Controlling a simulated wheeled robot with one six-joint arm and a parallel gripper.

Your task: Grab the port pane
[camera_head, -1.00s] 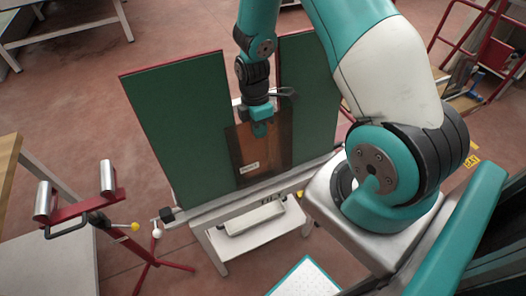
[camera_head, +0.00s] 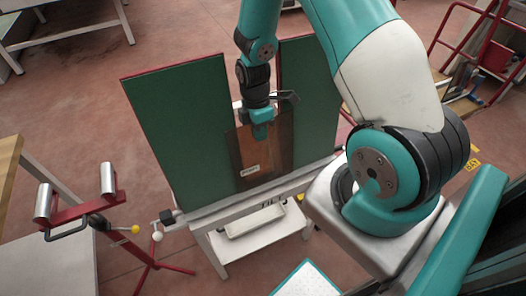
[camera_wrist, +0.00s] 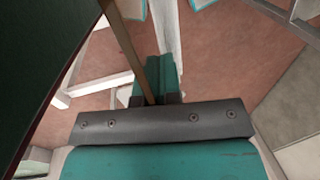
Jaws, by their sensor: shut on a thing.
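A brown tinted glass pane (camera_head: 246,150) with a small white label stands upright in front of the green boards, low on the rack; the label is too small to read. My gripper (camera_head: 261,131) comes down from above and is shut on its top edge. In the wrist view my gripper (camera_wrist: 156,97) has the pane's thin brown edge (camera_wrist: 142,70) between its fingers. Whether the pane's lower edge touches the rack's ledge I cannot tell.
A tall green board (camera_head: 180,130) stands to the left and another green board (camera_head: 312,95) to the right behind the pane. The grey rack ledge (camera_head: 215,212) runs below. A red roller stand (camera_head: 75,210) is at the left.

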